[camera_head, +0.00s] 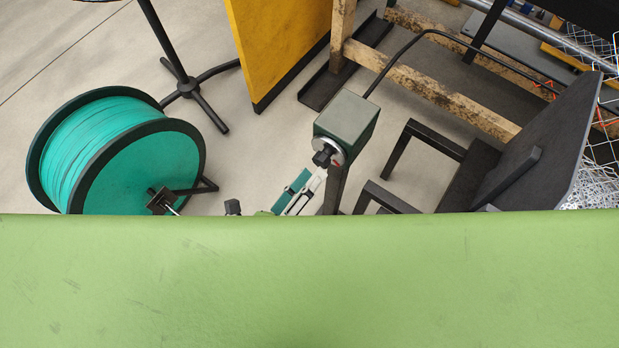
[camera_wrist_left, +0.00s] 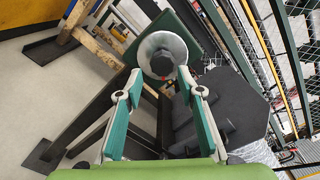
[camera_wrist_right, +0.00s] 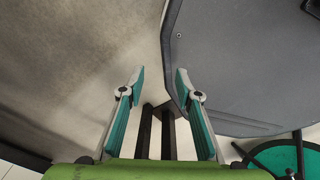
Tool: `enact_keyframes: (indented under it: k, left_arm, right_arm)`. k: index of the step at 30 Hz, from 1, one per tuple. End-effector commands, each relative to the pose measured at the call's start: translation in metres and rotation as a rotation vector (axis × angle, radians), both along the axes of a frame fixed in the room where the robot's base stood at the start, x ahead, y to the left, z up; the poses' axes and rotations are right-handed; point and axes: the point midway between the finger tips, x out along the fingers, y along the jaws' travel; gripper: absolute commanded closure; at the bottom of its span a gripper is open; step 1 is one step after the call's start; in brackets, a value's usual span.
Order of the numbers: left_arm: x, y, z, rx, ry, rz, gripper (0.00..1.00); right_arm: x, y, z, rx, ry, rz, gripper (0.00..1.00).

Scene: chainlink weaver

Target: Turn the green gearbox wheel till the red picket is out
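The green gearbox (camera_head: 347,118) is a box on a dark post in the head view. A pale round wheel (camera_head: 331,151) with a black knob is on its near face, and a small red mark shows beside it. In the left wrist view the wheel (camera_wrist_left: 160,62) is straight ahead, just beyond the fingertips. My left gripper (camera_head: 310,178) is open, pointing at the wheel, apart from it as far as I can tell. My right gripper (camera_wrist_right: 158,84) is open and empty in the right wrist view. I cannot clearly identify the red picket.
A teal wire reel (camera_head: 132,160) stands at left, with a black stand (camera_head: 187,86) behind it. A yellow panel (camera_head: 277,45) and a wooden frame (camera_head: 435,84) stand behind the gearbox. A dark tilted plate (camera_head: 545,135) is at right. A large green surface hides the lower head view.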

Motion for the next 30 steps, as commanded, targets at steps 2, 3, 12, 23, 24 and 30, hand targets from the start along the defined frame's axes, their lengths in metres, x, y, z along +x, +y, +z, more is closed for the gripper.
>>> enact_keyframes:
  k: [2, 3, 12, 23, 24, 30]
  left_arm:
    - [-0.001, -0.001, 0.006, -0.01, -0.01, -0.007, 0.65]
    - [-0.001, -0.002, 0.007, -0.029, 0.002, -0.008, 0.65]
    - [-0.001, -0.002, 0.004, -0.421, 0.287, -0.004, 0.65]
    - [-0.001, -0.002, 0.01, -0.934, 0.663, 0.005, 0.65]
    - [-0.001, -0.002, 0.01, -0.99, 0.703, 0.007, 0.65]
    - [-0.001, -0.002, 0.008, -1.237, 0.884, 0.01, 0.65]
  right_arm:
    - [0.001, 0.004, 0.0, 0.005, -0.002, 0.001, 0.69]
    - [0.001, 0.006, 0.0, 0.008, -0.002, 0.002, 0.69]
    - [0.002, 0.023, -0.007, 0.027, -0.004, -0.001, 0.69]
    - [0.003, 0.008, -0.02, 0.01, -0.005, -0.005, 0.69]
    - [0.003, 0.008, -0.017, 0.009, -0.005, -0.005, 0.69]
    - [0.004, 0.007, -0.008, 0.009, -0.005, -0.005, 0.69]
